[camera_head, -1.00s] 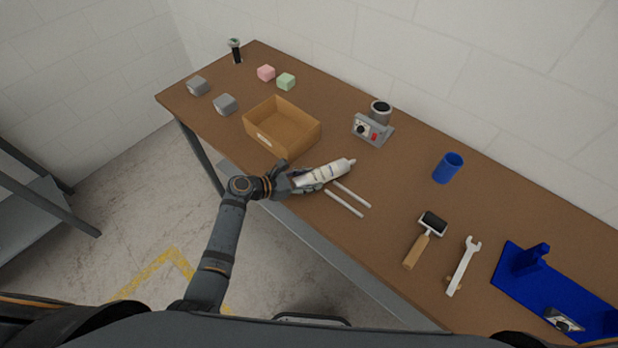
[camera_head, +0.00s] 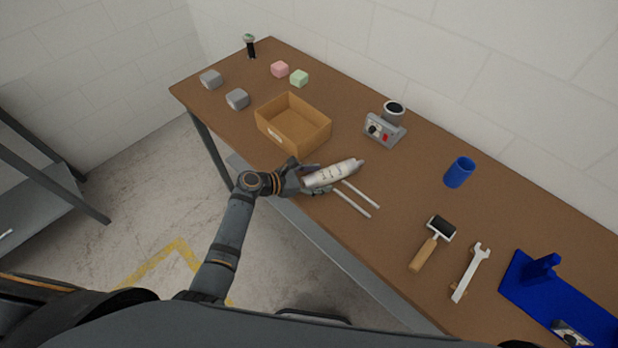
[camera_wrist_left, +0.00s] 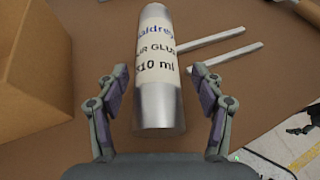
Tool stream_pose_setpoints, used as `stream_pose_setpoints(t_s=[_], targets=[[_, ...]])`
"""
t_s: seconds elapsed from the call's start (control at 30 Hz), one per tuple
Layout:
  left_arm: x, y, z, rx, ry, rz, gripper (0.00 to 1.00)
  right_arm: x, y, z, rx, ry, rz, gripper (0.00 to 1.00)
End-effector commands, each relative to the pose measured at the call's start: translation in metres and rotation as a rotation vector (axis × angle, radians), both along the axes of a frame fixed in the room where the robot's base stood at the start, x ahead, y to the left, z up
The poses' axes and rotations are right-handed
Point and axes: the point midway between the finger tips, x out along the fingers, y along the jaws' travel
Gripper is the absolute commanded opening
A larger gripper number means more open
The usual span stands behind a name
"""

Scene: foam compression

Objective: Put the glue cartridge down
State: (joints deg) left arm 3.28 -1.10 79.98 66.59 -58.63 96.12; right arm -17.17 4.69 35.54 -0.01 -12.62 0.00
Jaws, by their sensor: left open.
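The glue cartridge (camera_head: 333,174) is a silver and white tube with a nozzle pointing right. It lies near the front edge of the brown workbench (camera_head: 400,200), to the right of the open cardboard box. My left gripper (camera_head: 305,180) is open at its rear end. In the left wrist view the cartridge (camera_wrist_left: 157,85) lies between the spread fingers of the gripper (camera_wrist_left: 158,112), with gaps on both sides. Part of its label reads "310 ml". My right gripper is not in view.
The cardboard box (camera_head: 267,130) is close to the left of the gripper. Two light rods (camera_head: 350,203) lie just right of it. Farther right are a roller (camera_head: 424,253), a wrench (camera_head: 466,277), a blue cup (camera_head: 459,172) and a blue fixture (camera_head: 565,300). A grey device (camera_head: 379,130) stands behind.

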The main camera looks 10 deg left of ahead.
Motion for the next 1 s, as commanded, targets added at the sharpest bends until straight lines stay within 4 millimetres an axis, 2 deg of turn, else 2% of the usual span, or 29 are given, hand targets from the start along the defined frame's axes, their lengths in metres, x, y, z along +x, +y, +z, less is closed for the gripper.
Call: stream_pose_setpoints(t_s=[0.03, 0.07, 0.33, 0.5, 0.7, 1.0], targets=[[-0.001, 0.002, 0.008, 0.001, -0.003, 0.000, 0.68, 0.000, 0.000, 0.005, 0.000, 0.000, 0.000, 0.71], [-0.004, 0.007, 0.006, 0.004, -0.002, 0.001, 0.68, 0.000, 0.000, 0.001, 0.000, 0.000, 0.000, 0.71], [-0.037, 0.062, 0.030, 0.008, -0.001, -0.001, 0.68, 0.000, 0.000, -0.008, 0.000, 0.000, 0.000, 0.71], [-0.051, 0.086, 0.043, 0.005, -0.001, -0.002, 0.68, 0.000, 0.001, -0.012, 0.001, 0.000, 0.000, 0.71], [-0.057, 0.095, 0.050, 0.000, -0.001, 0.000, 0.68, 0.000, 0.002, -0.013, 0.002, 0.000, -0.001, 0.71], [-0.057, 0.095, 0.051, 0.000, -0.001, 0.000, 0.68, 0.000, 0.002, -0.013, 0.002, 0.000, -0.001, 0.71]])
